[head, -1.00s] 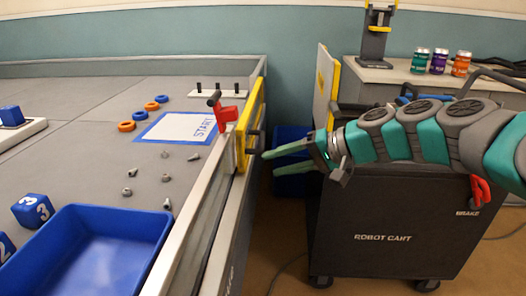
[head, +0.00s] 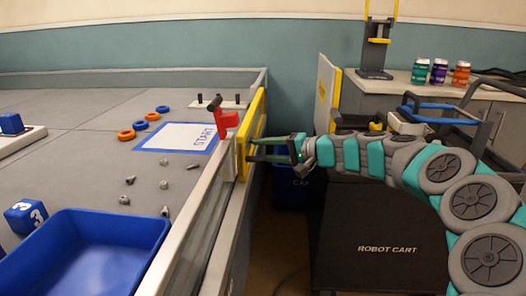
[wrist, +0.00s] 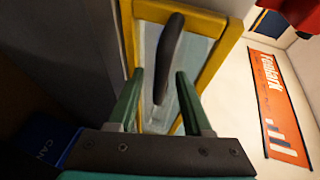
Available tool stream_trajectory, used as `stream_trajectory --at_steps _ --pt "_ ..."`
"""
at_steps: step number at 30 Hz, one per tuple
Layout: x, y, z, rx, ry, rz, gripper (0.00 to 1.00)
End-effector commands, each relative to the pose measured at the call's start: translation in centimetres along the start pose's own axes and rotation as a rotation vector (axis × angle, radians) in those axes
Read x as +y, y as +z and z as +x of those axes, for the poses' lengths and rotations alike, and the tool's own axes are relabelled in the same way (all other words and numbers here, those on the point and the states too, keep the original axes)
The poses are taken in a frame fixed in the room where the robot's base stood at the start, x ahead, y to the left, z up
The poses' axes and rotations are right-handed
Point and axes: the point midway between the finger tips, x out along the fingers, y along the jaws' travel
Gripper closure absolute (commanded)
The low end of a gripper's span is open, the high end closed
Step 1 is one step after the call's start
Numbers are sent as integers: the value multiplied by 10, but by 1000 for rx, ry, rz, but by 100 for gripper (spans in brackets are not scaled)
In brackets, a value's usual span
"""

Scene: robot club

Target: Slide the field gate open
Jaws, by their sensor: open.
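The field gate (head: 243,143) is a yellow-framed panel at the right side wall of the field in the head view. The wrist view shows its yellow frame (wrist: 216,70), a pale panel and a dark bar handle (wrist: 169,55). My gripper (head: 251,150) is open at the gate's outer face. In the wrist view my two green fingers (wrist: 158,98) are apart, with the handle between them in the picture. I cannot tell whether they touch it. A red clamp-like latch (head: 227,120) with a dark lever stands on the wall beside the gate.
The robot cart (head: 375,235) stands below my arm, right of a narrow floor gap. A blue tray (head: 95,250) lies inside the field, with loose metal parts and rings near the START mat (head: 183,136). A blue bin (head: 290,190) stands behind the gap.

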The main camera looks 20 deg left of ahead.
Motion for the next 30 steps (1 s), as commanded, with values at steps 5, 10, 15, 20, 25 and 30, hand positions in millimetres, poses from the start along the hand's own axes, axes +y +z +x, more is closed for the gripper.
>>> stream_trajectory --at_steps 5,10,15,20,25,30 --pt "0 1 7 -1 1 0 50" --pt "0 1 7 -1 1 0 50" --pt "0 1 7 -1 1 0 66" --pt "0 1 7 -1 1 -1 84" --pt "0 1 7 -2 1 0 100" --pt "0 1 7 -2 1 -1 100"
